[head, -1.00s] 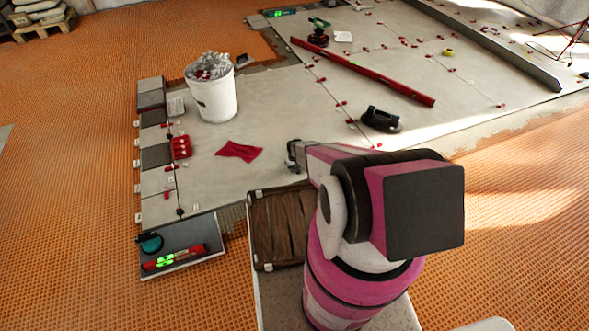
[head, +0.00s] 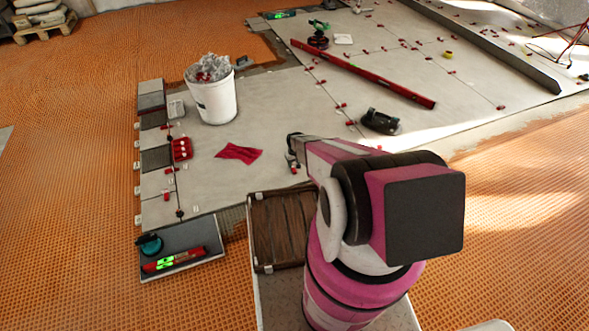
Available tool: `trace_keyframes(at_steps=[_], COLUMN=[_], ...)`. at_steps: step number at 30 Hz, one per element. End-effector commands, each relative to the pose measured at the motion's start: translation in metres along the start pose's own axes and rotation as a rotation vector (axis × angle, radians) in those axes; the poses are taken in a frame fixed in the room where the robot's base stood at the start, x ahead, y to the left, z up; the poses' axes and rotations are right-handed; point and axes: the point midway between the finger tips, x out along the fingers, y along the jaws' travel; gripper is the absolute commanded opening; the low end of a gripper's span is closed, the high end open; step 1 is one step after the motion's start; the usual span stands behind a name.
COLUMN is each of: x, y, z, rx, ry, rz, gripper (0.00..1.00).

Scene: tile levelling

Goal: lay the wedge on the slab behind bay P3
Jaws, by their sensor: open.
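My gripper (head: 293,150) is at the end of the arm, low over the pale slabs, right of the red cloth (head: 239,152). Its jaws are open, though small and partly hidden by my arm. A small reddish spot shows just below the jaws, too small to identify as a wedge. A row of bays runs along the left slab edge, with grey slab pieces (head: 156,158) and small white labels (head: 137,164) that I cannot read, so I cannot tell which is P3. A red holder (head: 181,149) with several small parts stands beside the row.
A white bucket (head: 213,101) stands behind the cloth. A dark suction handle (head: 381,121) and a long red bar (head: 362,73) lie at the right. A grey tile (head: 205,235) with a red level (head: 174,258) lies front left. A brown wooden tray (head: 283,228) is beside my arm.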

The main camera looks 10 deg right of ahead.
Motion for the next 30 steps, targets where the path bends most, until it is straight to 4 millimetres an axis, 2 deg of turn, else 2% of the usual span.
trace_keyframes(at_steps=[1, 3, 11, 13, 14, 17, 21, 24, 27, 30], x=[-0.014, -0.028, -0.068, -0.092, -0.107, -0.168, -0.262, -0.322, -0.373, -0.411], y=[0.0, 0.0, -0.001, -0.003, -0.005, -0.011, -0.022, -0.03, -0.039, -0.046], z=[0.002, 0.002, 0.005, 0.015, 0.02, 0.046, 0.095, 0.133, 0.171, 0.204], rx=[0.0, 0.0, 0.003, 0.011, 0.017, 0.04, 0.084, 0.114, 0.143, 0.166], ry=[0.002, 0.001, 0.001, 0.002, 0.003, 0.006, 0.008, 0.008, 0.009, 0.008], rz=[0.0, 0.0, -0.001, 0.0, 0.0, 0.0, 0.001, 0.0, 0.001, 0.0], gripper=[0.47, 0.47, 0.47, 0.47, 0.47, 0.47, 0.47, 0.47, 0.47, 0.47])
